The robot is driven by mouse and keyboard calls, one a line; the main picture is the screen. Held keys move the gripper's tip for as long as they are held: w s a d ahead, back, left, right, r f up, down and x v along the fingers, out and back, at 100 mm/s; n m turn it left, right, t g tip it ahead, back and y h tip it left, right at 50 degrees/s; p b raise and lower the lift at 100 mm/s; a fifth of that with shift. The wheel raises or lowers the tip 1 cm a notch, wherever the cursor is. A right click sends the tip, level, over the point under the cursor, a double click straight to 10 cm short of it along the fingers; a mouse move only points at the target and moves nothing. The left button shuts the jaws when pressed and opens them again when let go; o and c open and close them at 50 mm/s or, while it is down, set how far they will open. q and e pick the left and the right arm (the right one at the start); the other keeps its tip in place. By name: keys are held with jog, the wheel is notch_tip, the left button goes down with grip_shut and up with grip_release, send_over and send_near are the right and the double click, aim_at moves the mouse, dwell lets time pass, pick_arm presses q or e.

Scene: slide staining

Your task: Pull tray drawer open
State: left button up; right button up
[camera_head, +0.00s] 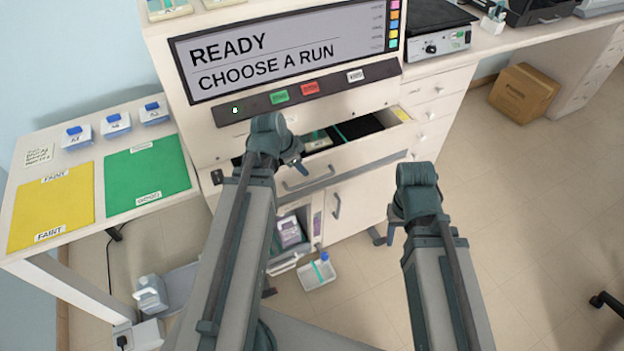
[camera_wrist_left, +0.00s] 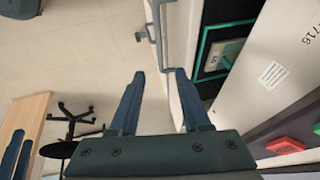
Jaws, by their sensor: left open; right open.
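The tray drawer (camera_head: 345,155) of the white staining machine stands partly open, with dark inserts, a green-edged strip and a small pale item inside. Its grey bar handle (camera_head: 308,178) is on the front face; the handle (camera_wrist_left: 164,40) also shows in the left wrist view. My left gripper (camera_head: 294,160) is by the drawer front, partly hidden by its own wrist. In the left wrist view its fingers (camera_wrist_left: 157,75) are open and empty, with the handle just beyond the tips; I cannot tell if they touch. My right gripper (camera_head: 392,228) is open, low and right of the drawer, apart from it.
A cabinet door (camera_head: 355,200) with its own handle is below the drawer. A white bin (camera_head: 318,273) stands on the floor. A side table with yellow (camera_head: 50,208) and green (camera_head: 147,175) mats is at left. Floor at right is mostly clear; a cardboard box (camera_head: 523,92) stands farther back.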

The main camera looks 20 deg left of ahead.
aim_at(314, 180)
pick_arm(q)
jog(key=b+x, duration=1.1)
jog(key=x, duration=0.1)
jog(key=shift+w+f, duration=0.15)
jog(key=shift+f, duration=0.2)
grip_shut()
dwell(0.9)
